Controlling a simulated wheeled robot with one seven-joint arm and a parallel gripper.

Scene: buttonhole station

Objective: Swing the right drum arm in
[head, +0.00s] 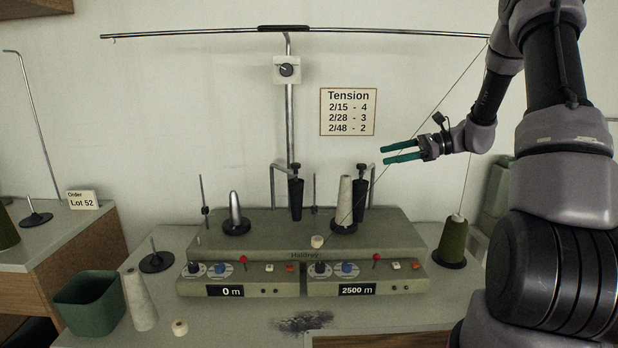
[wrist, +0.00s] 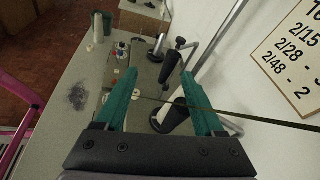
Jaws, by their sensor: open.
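The right drum arm is a bent chrome rod with a black tapered drum (head: 362,186), just right of and behind a pale cone (head: 345,194) on the right spindle. I cannot tell whether drum and cone touch. My gripper (head: 384,154) is open and empty, above and a little right of the drum, with its green fingers pointing left. In the wrist view my gripper (wrist: 160,88) has its fingers spread over the machine. A dark drum and the pale cone show low between them, partly hidden.
The left drum (head: 296,196) stands by a bare spindle (head: 235,212). A green cone (head: 453,240) stands at right; a green bin (head: 90,302) at left.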

